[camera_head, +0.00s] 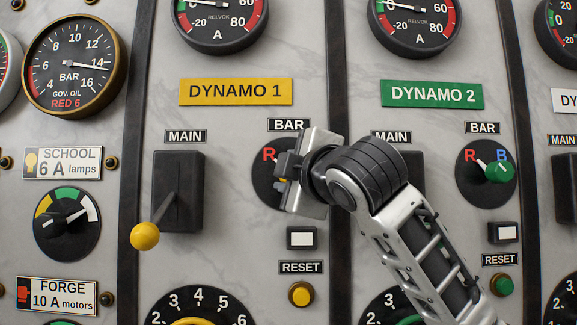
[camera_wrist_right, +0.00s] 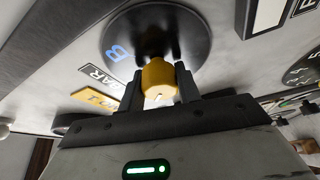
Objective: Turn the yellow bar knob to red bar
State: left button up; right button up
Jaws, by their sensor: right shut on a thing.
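The yellow bar knob (camera_wrist_right: 158,80) is on a round black dial (camera_head: 263,185) under the BAR label of the yellow DYNAMO 1 plate (camera_head: 235,91). A red R (camera_head: 269,155) shows at the dial's upper left. A blue B (camera_wrist_right: 117,53) shows in the wrist view. My right gripper (camera_head: 287,170) is at the dial and shut on the knob, with one finger on each side of it in the wrist view (camera_wrist_right: 162,86). The gripper hides most of the knob and the dial's right part in the head view, so I cannot tell where its pointer stands. My left gripper is out of view.
A yellow-tipped MAIN lever (camera_head: 146,236) stands out left of the dial. A white lamp (camera_head: 301,238) and a yellow RESET button (camera_head: 301,293) sit below. The DYNAMO 2 panel has a green bar knob (camera_head: 499,171); my right arm crosses in front of that panel.

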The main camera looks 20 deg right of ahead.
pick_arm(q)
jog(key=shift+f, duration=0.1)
pick_arm(e)
jog(key=shift+f, duration=0.1)
jog(key=o, duration=0.9)
jog(key=shift+c, duration=0.2)
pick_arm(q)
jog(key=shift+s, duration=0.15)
pick_arm(e)
jog(key=shift+o, duration=0.5)
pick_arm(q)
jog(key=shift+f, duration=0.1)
pick_arm(e)
jog(key=shift+s, duration=0.1)
pick_arm(q)
jog(key=b, duration=0.2)
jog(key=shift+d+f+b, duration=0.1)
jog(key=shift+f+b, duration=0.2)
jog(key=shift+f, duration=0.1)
pick_arm(e)
jog(key=s+d+f, duration=0.1)
jog(key=s, duration=1.4)
jog(key=shift+s+d+f, duration=0.15)
jog(key=shift+s+d, duration=0.15)
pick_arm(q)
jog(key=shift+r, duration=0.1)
